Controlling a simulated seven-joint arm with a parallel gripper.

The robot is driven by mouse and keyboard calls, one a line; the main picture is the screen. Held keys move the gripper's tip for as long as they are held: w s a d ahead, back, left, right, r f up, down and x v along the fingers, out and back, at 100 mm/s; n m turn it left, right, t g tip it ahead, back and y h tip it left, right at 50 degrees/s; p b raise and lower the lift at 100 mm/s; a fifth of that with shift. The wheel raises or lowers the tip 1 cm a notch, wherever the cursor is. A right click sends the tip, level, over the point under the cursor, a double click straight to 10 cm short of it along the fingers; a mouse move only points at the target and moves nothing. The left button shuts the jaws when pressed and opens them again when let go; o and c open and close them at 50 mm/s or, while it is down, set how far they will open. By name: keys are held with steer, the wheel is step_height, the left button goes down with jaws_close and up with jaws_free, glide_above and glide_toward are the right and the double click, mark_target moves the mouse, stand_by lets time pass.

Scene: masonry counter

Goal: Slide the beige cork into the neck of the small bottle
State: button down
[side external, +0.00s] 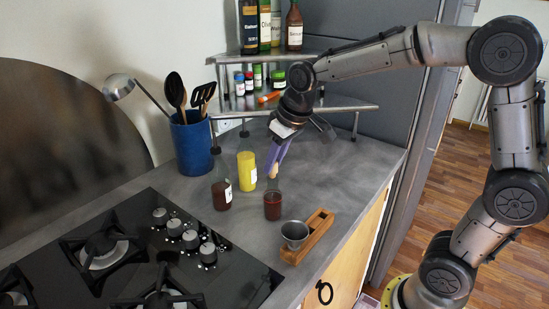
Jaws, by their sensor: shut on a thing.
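My gripper (274,166) has purple fingers and points down and slightly left. It is shut on the beige cork (273,172), which shows at the fingertips. A small glass bottle (272,206) with dark red contents stands upright on the counter directly below the cork in the picture. The cork appears just above the bottle's top; from this one view I cannot tell whether they touch or line up in depth. The fingers hide part of the cork.
A yellow bottle (246,171) and a dark bottle (221,191) stand left of the small bottle. A metal cup (295,233) in a wooden holder (319,229) is in front. A blue utensil crock (193,147), a hob (140,255) and a metal shelf (345,103) surround the counter.

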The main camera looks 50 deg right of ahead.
steer(key=shift+f, duration=0.9)
steer(key=c, duration=0.6)
jaws_free()
steer(key=shift+r, duration=0.1)
steer(key=v, duration=1.3)
steer(key=shift+s+r, duration=0.2)
steer(key=shift+r, duration=0.15)
steer(key=s+t, duration=0.1)
steer(key=s, duration=0.8)
steer(key=s+a+f, duration=0.1)
steer(key=s+f, duration=0.8)
steer(key=f, duration=0.1)
steer(key=shift+s+t, duration=0.3)
